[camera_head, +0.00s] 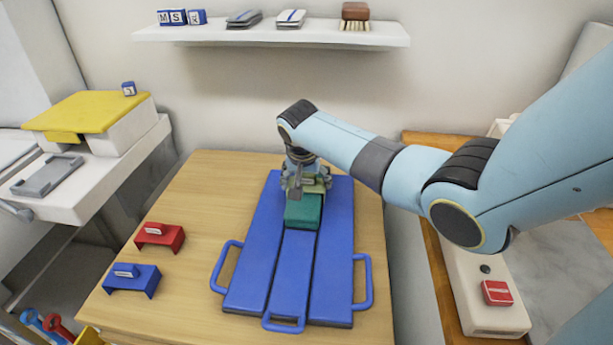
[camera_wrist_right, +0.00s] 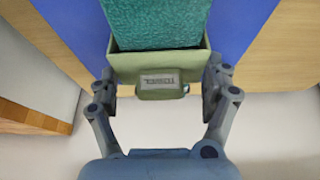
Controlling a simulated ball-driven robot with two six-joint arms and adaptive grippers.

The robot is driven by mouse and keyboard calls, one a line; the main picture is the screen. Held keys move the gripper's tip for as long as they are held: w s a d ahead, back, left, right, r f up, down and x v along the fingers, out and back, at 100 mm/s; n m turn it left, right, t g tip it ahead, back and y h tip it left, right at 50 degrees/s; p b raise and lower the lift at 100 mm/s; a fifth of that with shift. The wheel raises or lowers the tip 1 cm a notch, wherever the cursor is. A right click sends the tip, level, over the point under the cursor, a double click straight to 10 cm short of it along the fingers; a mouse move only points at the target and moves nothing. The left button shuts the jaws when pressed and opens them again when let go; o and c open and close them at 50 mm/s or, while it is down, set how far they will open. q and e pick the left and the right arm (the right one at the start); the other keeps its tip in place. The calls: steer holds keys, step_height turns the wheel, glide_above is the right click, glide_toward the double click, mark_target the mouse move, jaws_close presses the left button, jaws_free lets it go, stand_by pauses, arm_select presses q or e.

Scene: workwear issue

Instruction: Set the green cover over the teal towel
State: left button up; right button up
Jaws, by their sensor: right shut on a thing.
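The teal towel (camera_head: 303,212) lies as a folded block on the middle strip of the blue mat (camera_head: 294,262). It shows at the top of the right wrist view (camera_wrist_right: 160,22). The light green cover (camera_head: 318,186) is at the towel's far end. In the right wrist view the cover (camera_wrist_right: 160,65) has a labelled grip block, and its raised sides flank the towel's near end. My right gripper (camera_head: 308,182) points down and is shut on the cover, with a finger (camera_wrist_right: 162,80) at each side. Whether the cover touches the mat cannot be told. My left gripper is out of view.
A red cover (camera_head: 160,237) and a blue cover (camera_head: 132,280) stand on the wooden table (camera_head: 195,200) left of the mat. A shelf (camera_head: 270,32) with a brush and small items runs above. The table between the covers and mat is clear.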

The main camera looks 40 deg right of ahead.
steer(key=shift+f, duration=0.1)
steer(key=o, duration=0.6)
steer(key=shift+o, duration=0.2)
step_height(320, 180, up, 7)
steer(key=p, duration=0.7)
steer(key=shift+p, duration=0.4)
steer(key=shift+a, duration=0.1)
stand_by(0.5)
